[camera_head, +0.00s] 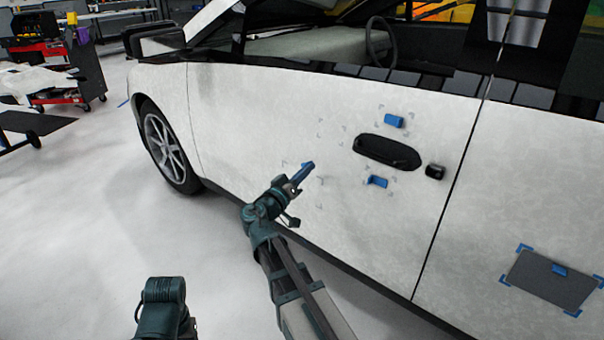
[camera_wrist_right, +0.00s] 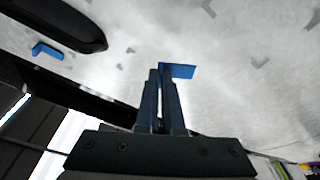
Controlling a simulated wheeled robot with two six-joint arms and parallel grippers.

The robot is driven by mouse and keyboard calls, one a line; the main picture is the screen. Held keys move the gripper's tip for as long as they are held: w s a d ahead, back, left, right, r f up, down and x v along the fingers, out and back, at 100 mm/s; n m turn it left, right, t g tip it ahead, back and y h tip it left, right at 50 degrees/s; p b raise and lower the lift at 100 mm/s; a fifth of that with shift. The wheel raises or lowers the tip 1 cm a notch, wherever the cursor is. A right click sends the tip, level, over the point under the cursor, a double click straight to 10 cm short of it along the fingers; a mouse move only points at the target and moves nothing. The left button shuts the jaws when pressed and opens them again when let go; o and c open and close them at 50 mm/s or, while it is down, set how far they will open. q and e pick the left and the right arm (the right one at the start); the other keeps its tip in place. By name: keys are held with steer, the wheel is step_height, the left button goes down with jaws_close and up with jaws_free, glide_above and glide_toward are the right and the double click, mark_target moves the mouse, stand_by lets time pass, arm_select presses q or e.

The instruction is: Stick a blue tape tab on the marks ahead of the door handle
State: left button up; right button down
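My right gripper (camera_head: 294,184) is close to the white car door, left of the black door handle (camera_head: 387,152). It is shut on a blue tape tab (camera_head: 303,173). In the right wrist view the tab (camera_wrist_right: 179,71) sticks out sideways from the tips of the closed fingers (camera_wrist_right: 160,95). Faint grey corner marks (camera_head: 321,206) lie on the door around the tab; I cannot tell whether the tab touches the door. One blue tab (camera_head: 393,121) is above the handle and another (camera_head: 377,181) below it. My left arm's end (camera_head: 164,300) is low at left; its fingers are not clear.
A small black lock piece (camera_head: 435,172) sits right of the handle. A grey patch (camera_head: 545,280) with blue corners and a blue tab is on the rear panel. The front wheel (camera_head: 165,147) and a red cart (camera_head: 60,75) are at left.

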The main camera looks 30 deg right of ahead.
mark_target(337, 133)
arm_select(q)
step_height(337, 133, up, 8)
steer(key=p, duration=0.6)
steer(key=shift+f, duration=0.2)
arm_select(e)
step_height(337, 133, up, 8)
steer(key=s+m+g+h, duration=0.1)
steer(key=m+g, duration=0.1)
steer(key=m, duration=0.5)
steer(key=shift+d+r+m, duration=0.15)
steer(key=shift+d+m, duration=0.2)
steer(key=shift+m, duration=0.05)
steer(key=shift+d, duration=0.1)
arm_select(q)
steer(key=shift+f+b, duration=0.6)
steer(key=shift+f, duration=0.05)
arm_select(e)
steer(key=shift+w+d+f, duration=0.2)
steer(key=shift+w+d, duration=0.25)
steer(key=shift+d, duration=0.65)
steer(key=shift+w+d+f, duration=0.25)
steer(key=shift+w+d, duration=0.25)
steer(key=shift+d, duration=0.6)
steer(key=shift+w+d+f, duration=0.2)
steer(key=shift+w+d, duration=0.25)
steer(key=shift+d, duration=0.65)
